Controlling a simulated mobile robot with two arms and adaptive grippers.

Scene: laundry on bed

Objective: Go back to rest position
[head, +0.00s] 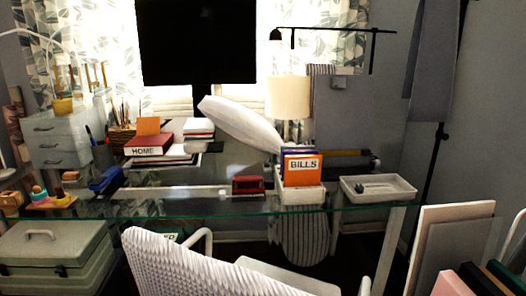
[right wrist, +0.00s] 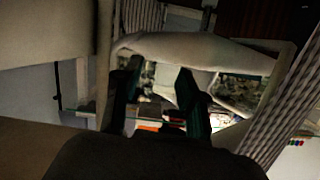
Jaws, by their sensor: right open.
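My right gripper (right wrist: 158,90) shows in the right wrist view with its two dark fingers apart. Nothing is seen between the fingers, and the scene behind them is dark and appears tilted. Neither gripper shows in the head view. My left gripper is in neither view.
A glass desk (head: 240,205) spans the head view. On it are a red HOME book (head: 150,151), an orange BILLS book (head: 303,164), a white tray (head: 378,189) and a drawer unit (head: 57,142). A white woven chair (head: 200,265) stands close in front, beside a green box (head: 55,255).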

